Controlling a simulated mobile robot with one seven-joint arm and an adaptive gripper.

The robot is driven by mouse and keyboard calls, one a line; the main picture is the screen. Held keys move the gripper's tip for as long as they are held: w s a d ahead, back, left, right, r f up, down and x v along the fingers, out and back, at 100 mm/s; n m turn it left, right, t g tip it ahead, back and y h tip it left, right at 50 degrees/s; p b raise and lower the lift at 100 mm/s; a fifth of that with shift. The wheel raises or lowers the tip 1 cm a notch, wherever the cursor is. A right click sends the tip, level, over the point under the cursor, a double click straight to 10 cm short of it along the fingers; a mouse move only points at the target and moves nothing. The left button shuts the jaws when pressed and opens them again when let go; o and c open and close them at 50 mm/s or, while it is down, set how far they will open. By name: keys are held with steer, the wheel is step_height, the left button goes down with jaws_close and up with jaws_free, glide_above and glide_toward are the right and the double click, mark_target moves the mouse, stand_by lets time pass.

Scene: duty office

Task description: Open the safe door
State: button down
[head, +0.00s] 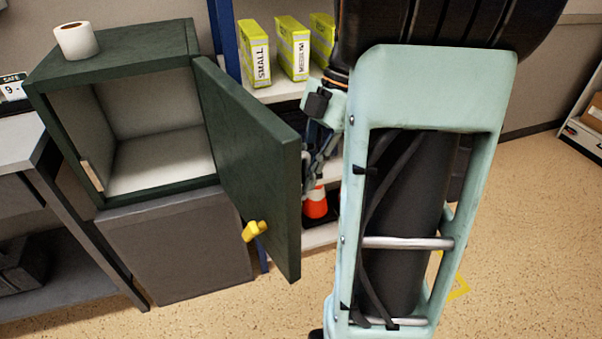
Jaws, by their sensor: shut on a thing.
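The dark green safe (112,66) stands at the left with its front open and its pale inside empty. Its door (243,155) is swung wide out to the right on the right-hand side, and its inner face shows. My gripper (311,180) is at the outer side of the door, just past the free edge. It is shut on a part of the door there; the fingertips and what they grip are mostly hidden behind the door.
A white roll (76,41) stands on the safe. The safe rests on a grey cabinet (180,250). Behind the door, a shelf holds yellow boxes (292,48) and an orange-and-white cone (315,204). A desk (20,140) is at the left. Floor is clear at the right.

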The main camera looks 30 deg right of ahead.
steer(key=shift+w+d, duration=0.15)
steer(key=shift+d, duration=0.35)
steer(key=c, duration=2)
jaws_free()
steer(key=v, duration=1.2)
